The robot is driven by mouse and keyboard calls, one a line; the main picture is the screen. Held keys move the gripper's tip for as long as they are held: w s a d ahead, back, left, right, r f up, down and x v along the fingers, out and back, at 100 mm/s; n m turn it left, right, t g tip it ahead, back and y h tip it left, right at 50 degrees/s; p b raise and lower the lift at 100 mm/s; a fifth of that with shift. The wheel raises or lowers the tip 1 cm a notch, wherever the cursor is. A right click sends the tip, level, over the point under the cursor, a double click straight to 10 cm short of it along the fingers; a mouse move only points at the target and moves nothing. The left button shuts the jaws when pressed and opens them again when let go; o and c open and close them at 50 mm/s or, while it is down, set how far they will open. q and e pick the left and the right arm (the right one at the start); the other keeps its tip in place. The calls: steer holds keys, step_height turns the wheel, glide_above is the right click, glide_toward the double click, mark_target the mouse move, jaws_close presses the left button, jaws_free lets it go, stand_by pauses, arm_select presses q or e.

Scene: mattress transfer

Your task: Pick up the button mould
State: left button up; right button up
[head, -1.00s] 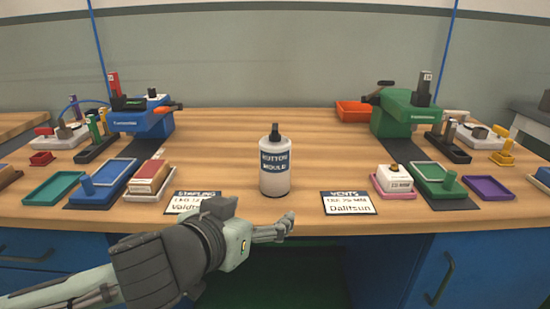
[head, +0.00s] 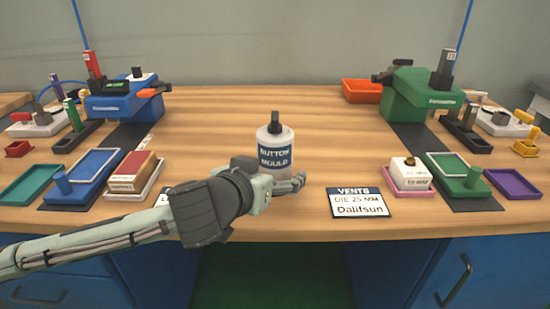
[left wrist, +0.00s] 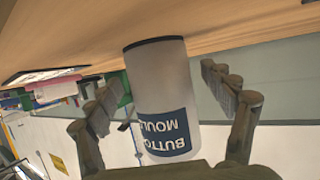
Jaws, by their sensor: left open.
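The button mould (head: 275,148) is a white bottle with a black neck and a dark blue label, standing upright on the wooden table near its front edge. My left gripper (head: 298,183) is at the bottle's front side in the head view and covers its lower part. In the left wrist view the gripper (left wrist: 170,103) is open, and the button mould (left wrist: 162,85) appears upside down between its two spread fingers. A gap shows between the bottle and the right-hand finger; contact on the other side cannot be told. My right gripper is not in view.
A blue press (head: 125,102) stands at the left and a green press (head: 420,97) at the right. A "Vents" card (head: 359,203) lies right of the bottle, beside a pink tray (head: 409,182). An orange bin (head: 362,92) sits behind. The table behind the bottle is clear.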

mark_target(275, 123)
arm_select(q)
steer(key=shift+w+d+f, duration=0.2)
steer(key=shift+w, duration=0.3)
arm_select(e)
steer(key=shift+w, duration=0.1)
arm_select(q)
steer(key=c, duration=1.7)
steer(key=shift+r, duration=0.1)
jaws_close()
steer(key=shift+r, duration=0.5)
step_height(275, 123, up, 8)
steer(key=shift+r+p, duration=0.15)
steer(key=shift+p, duration=0.3)
steer(key=shift+r, duration=0.4)
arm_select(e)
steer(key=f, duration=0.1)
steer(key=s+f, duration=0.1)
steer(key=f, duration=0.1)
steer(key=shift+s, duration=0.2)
